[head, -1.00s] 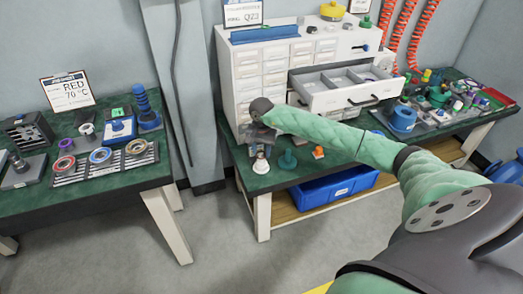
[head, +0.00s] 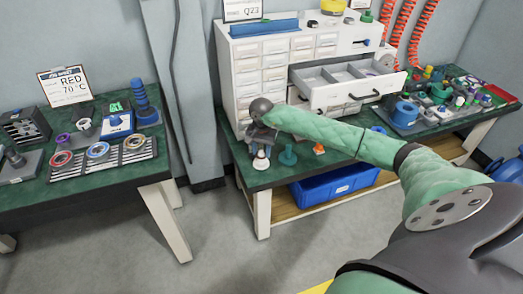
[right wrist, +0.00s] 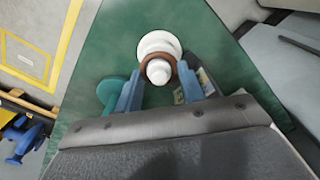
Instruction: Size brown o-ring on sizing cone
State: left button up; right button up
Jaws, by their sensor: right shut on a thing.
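The white sizing cone (head: 261,163) stands on the green top of the right-hand bench, near its front left corner. My right gripper (head: 262,142) is over it, pointing down. In the right wrist view its blue fingers (right wrist: 157,84) are shut on the brown o-ring (right wrist: 171,66). From above, the ring looks to be around the upper part of the white cone (right wrist: 158,43), whose rounded tip shows inside it. I cannot tell whether the ring touches the cone. In the head view the ring is too small to make out. My left gripper is not in view.
A teal stand (head: 288,157) is close beside the cone, and an orange piece (head: 319,149) is farther right. The white drawer cabinet (head: 262,90) rises behind, with one drawer (head: 345,92) open. A ring rack (head: 118,162) lies on the left table.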

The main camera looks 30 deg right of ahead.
jog(key=shift+f, duration=0.25)
jog(key=o, duration=1)
jog(key=shift+r, duration=0.2)
jog(key=shift+r+p, duration=1.3)
jog(key=shift+r, duration=3.1)
